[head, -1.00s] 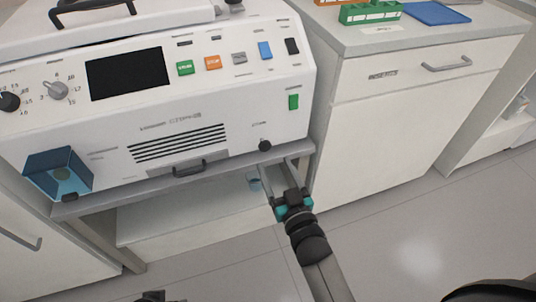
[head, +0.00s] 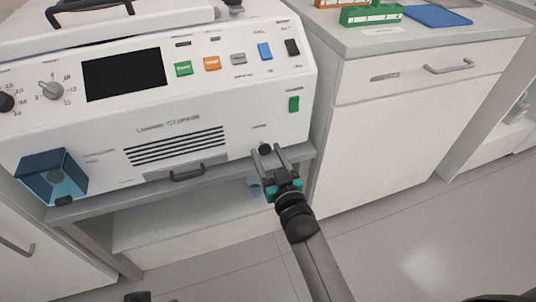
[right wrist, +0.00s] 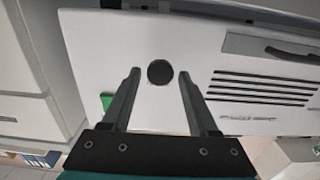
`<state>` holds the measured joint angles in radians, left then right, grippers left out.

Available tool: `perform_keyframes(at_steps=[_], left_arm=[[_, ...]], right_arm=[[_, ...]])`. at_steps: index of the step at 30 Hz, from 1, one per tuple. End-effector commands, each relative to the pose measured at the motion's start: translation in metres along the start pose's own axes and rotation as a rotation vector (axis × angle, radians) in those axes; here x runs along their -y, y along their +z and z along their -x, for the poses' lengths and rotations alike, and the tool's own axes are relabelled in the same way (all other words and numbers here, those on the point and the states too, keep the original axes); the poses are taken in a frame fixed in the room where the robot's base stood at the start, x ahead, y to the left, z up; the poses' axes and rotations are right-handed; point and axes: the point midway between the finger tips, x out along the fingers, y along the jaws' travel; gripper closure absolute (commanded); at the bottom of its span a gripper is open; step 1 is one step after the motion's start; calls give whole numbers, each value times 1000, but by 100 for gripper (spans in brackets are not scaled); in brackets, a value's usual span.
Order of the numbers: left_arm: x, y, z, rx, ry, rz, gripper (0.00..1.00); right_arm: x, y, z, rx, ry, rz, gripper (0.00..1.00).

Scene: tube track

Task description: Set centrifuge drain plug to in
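The centrifuge (head: 215,115) is a white box with a dark screen and vent slots. Its drain plug (head: 264,149) is a small black round knob low on the right of the front face. In the right wrist view the plug (right wrist: 160,73) is a dark disc just beyond and between the fingertips. My right gripper (head: 267,150) is open in front of the plug, its fingers either side of it; it also shows in the right wrist view (right wrist: 158,75). I cannot tell whether the fingers touch the plug. My left gripper does not show clearly.
A dark drawer handle (head: 187,173) and a blue clear box (head: 54,178) are on the front face left of the plug. A white cabinet (head: 400,130) stands on the right. The floor in front is clear.

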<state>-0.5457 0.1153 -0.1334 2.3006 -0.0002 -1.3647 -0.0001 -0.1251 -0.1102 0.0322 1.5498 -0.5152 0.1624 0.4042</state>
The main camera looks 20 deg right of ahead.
Motion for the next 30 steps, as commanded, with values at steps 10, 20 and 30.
perform_keyframes(at_steps=[10,20,30], left_arm=[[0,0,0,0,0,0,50],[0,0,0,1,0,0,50],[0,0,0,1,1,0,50]], right_arm=[[0,0,0,0,0,0,80],[0,0,0,0,0,0,100],[0,0,0,0,0,0,100]])
